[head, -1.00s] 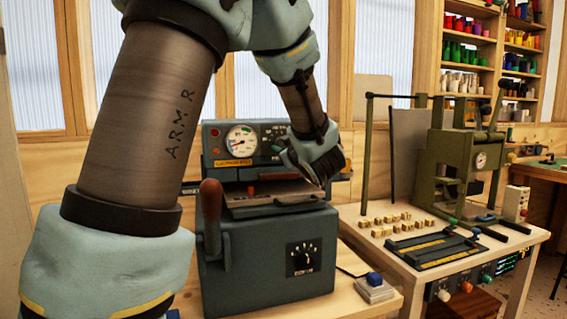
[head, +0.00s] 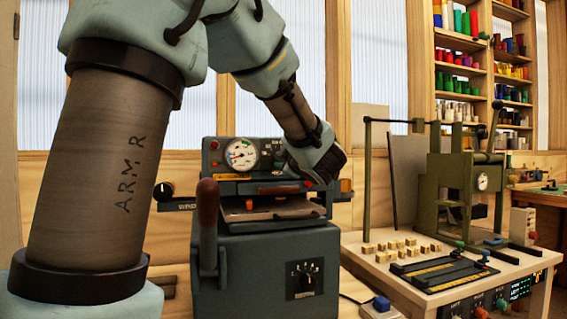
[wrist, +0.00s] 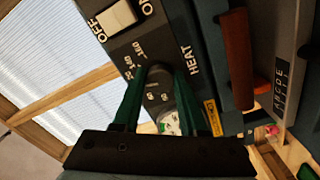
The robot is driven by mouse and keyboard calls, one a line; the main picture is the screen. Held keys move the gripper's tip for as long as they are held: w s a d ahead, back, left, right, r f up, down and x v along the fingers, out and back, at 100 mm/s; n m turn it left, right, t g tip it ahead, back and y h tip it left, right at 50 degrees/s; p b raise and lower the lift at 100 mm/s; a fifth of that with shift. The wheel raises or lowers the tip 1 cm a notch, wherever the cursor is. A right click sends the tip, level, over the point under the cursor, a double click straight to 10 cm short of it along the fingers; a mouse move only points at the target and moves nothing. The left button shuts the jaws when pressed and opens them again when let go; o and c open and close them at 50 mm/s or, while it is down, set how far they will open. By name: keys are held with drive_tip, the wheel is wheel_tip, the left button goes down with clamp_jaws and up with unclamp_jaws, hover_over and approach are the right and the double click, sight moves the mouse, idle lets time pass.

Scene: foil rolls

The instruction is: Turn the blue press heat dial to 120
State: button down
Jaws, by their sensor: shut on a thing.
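The blue-grey press (head: 265,265) stands on the bench in the head view, with a round white gauge (head: 240,154) on its upper panel. My gripper (wrist: 160,72) is at the right end of that panel; in the head view its dark body (head: 325,163) hides the spot. In the wrist view its two green fingers are closed on a dark round dial (wrist: 157,88) beside the word HEAT. Scale numbers, among them 140 and 160, show past the fingers. I cannot tell where the dial points. A second dial (head: 305,278) is on the press's lower front.
An ON/OFF rocker switch (wrist: 114,16) sits near the heat dial. The press's brown-handled lever (head: 208,215) stands at its left. A green press (head: 455,195) and small wooden blocks (head: 405,247) are on the right-hand bench. A blue button (head: 381,304) lies at the front.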

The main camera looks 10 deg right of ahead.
drive_tip(key=shift+c, duration=2.2)
unclamp_jaws()
drive_tip(key=s+d+b, duration=0.1)
drive_tip(key=s, duration=0.9)
drive_tip(key=shift+s+d+b, duration=0.15)
drive_tip(key=shift+s+b, duration=0.2)
drive_tip(key=shift+b, duration=0.05)
